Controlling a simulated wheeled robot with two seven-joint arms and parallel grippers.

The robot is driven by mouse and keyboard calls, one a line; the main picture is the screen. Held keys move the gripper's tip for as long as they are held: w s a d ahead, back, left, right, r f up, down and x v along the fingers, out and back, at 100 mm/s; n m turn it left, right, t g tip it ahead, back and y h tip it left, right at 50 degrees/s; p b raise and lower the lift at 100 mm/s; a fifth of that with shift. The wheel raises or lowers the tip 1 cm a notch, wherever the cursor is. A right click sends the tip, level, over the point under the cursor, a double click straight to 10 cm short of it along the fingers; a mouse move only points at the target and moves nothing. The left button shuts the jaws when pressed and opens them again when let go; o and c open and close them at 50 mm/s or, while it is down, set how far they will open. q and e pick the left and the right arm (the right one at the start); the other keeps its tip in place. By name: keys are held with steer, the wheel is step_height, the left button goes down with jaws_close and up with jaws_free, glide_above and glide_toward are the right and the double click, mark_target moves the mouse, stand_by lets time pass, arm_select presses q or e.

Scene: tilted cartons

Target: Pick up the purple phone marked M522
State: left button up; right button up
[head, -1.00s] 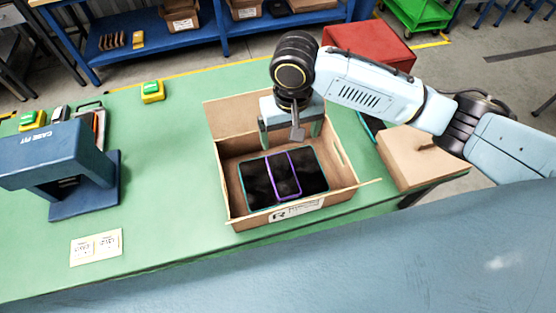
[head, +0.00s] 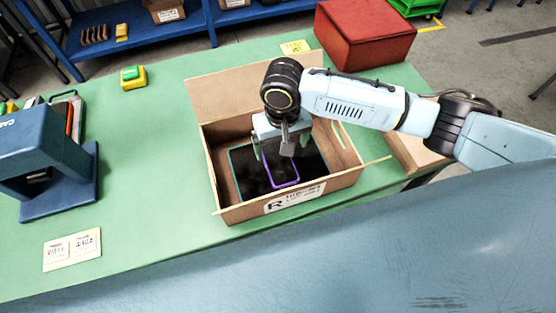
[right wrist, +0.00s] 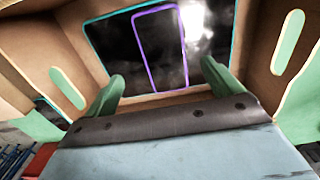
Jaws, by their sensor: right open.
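My right gripper (head: 281,150) is inside the carton, open and empty, above the phones. In the right wrist view the purple phone (right wrist: 160,48) shows beyond and between the two green fingers of the gripper (right wrist: 166,84), with a bright reflection beside it. My left gripper is out of view.
The carton walls and raised flaps surround the right gripper closely. A red box (head: 365,35) is behind right.

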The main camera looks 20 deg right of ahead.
mark_target(279, 163)
steer(key=shift+s+a+f, duration=0.1)
steer(key=shift+a+f, duration=0.05)
steer(key=shift+f, duration=1.6)
steer(key=shift+a+f, duration=0.15)
steer(key=shift+f, duration=1.55)
steer(key=c, duration=1.2)
steer(key=shift+r, duration=0.1)
